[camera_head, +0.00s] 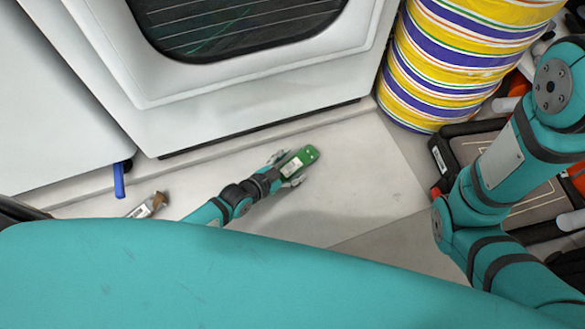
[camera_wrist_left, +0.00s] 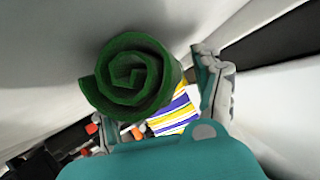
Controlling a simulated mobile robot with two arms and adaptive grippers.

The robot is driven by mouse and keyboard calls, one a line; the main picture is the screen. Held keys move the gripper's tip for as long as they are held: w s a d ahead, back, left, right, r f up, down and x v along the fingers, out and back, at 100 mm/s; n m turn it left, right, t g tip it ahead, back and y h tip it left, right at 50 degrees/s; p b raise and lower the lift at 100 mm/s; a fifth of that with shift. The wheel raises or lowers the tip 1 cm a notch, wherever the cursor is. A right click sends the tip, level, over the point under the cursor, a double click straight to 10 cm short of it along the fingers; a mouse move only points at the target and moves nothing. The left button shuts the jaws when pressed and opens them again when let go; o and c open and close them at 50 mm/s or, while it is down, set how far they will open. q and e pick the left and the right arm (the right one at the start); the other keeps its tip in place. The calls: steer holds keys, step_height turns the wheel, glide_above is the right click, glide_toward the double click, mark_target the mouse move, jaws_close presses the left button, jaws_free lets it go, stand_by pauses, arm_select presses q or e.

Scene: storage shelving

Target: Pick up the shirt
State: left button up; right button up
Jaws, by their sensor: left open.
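The shirt (camera_head: 308,154) looks like a small green roll with a pale label, lying on the light surface in the middle of the head view. In the left wrist view it is a dark green spiral roll (camera_wrist_left: 130,75), seen end-on. My left gripper (camera_head: 284,170) is open, with one finger on each side of the roll's near end. I cannot tell whether the fingers touch it. Part of the roll's near end is hidden by the gripper. My right arm shows at the right of the head view, but its gripper is out of view.
A white appliance with a dark window (camera_head: 240,25) stands just behind the shirt. A striped yellow and purple cylinder (camera_head: 445,65) is at the upper right, beside dark bins (camera_head: 475,150). A small labelled item (camera_head: 146,206) lies at left near a blue strip (camera_head: 119,182). The surface right of the shirt is clear.

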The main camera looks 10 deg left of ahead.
arm_select(q)
steer(key=shift+w, duration=0.1)
steer(key=c, duration=1.1)
